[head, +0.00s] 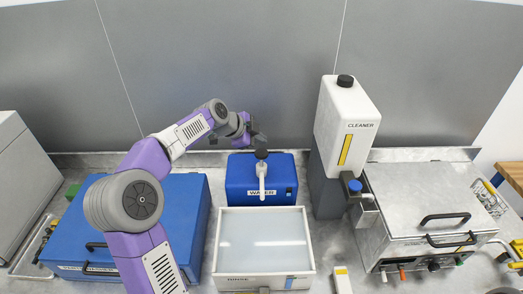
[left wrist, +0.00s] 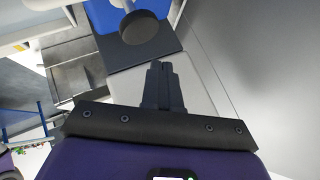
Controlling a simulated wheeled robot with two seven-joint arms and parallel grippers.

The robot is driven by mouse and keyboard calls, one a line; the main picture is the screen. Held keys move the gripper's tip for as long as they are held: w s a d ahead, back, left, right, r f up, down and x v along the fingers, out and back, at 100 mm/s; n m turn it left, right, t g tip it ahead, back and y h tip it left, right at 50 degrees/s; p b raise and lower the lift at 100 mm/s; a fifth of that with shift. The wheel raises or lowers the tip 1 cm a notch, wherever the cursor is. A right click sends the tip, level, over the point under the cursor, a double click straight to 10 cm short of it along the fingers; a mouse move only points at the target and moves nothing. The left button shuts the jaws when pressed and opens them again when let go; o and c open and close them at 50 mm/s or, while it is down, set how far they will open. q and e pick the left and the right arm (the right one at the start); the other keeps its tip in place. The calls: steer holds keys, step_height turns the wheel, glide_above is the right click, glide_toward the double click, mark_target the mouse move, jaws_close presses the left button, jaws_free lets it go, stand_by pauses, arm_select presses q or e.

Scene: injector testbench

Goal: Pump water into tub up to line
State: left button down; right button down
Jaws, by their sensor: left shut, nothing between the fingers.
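The blue pump box labelled WATER (head: 240,172) stands at the back middle, with a white spout (head: 262,180) pointing toward the tub and a black round knob (head: 261,155) on top. The knob also shows in the left wrist view (left wrist: 145,28). The white tub (head: 222,270) stands in front of the box and holds pale liquid (head: 265,240); its level against a line cannot be told. A small blue mark (head: 291,282) shows on its front. My left gripper (head: 258,138) is shut and empty, close above or behind the knob; contact cannot be told. My right gripper is out of view.
A white CLEANER bottle (head: 346,115) on a grey stand is right of the pump box. A metal lidded machine (head: 415,205) stands farther right. A blue case (head: 75,225) lies at left, partly behind my left arm. The grey wall (head: 270,60) is close behind the gripper.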

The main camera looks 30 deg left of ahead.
mark_target(259, 154)
arm_select(q)
steer(key=shift+r+p, duration=0.65)
steer(key=shift+r, duration=0.85)
stand_by(1.3)
